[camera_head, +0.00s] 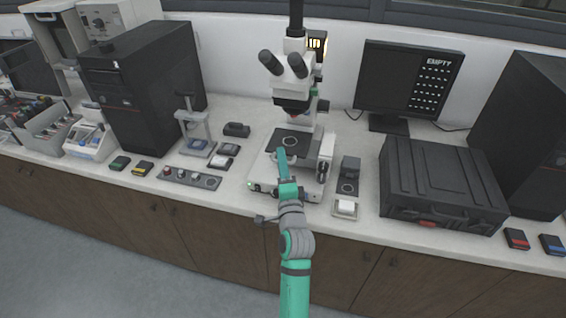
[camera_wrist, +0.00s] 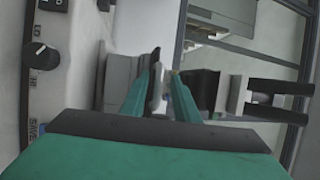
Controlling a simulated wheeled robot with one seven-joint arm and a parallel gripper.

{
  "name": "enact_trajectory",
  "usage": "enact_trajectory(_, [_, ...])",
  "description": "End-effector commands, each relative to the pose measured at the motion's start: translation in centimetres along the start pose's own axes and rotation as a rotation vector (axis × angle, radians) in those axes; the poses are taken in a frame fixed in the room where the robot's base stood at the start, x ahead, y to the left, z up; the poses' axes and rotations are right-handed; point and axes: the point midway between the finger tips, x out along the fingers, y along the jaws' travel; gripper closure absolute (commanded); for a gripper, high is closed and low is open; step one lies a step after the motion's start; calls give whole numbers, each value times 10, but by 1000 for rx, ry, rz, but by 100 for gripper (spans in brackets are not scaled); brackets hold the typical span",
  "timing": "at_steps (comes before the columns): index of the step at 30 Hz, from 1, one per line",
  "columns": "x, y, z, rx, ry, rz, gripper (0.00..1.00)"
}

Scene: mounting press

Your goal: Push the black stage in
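The black stage (camera_head: 292,141) is a flat dark plate with a pale ring mark, on the white microscope base (camera_head: 262,172) under the lenses. My gripper (camera_head: 282,153) is teal and reaches up from the front to the near edge of the stage. Its tips overlap that edge in the head view; whether they touch it I cannot tell. The gripper looks shut, with nothing clearly held. The fingers and wrist hide part of the base front.
The microscope's eyepieces (camera_head: 284,64) and column stand above the stage. A white block (camera_head: 326,150) rises at its right. A black case (camera_head: 440,185) lies further right, and a monitor (camera_head: 408,82) stands behind.

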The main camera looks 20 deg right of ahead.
Motion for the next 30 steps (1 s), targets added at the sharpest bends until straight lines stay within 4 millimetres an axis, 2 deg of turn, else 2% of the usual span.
enact_trajectory(5, [-3,2,0,0,0,3,72])
enact_trajectory(8, [-11,2,0,1,1,4,72])
enact_trajectory(21, [-85,1,0,0,0,3,72])
enact_trajectory(30, [-109,0,0,0,1,1,72])
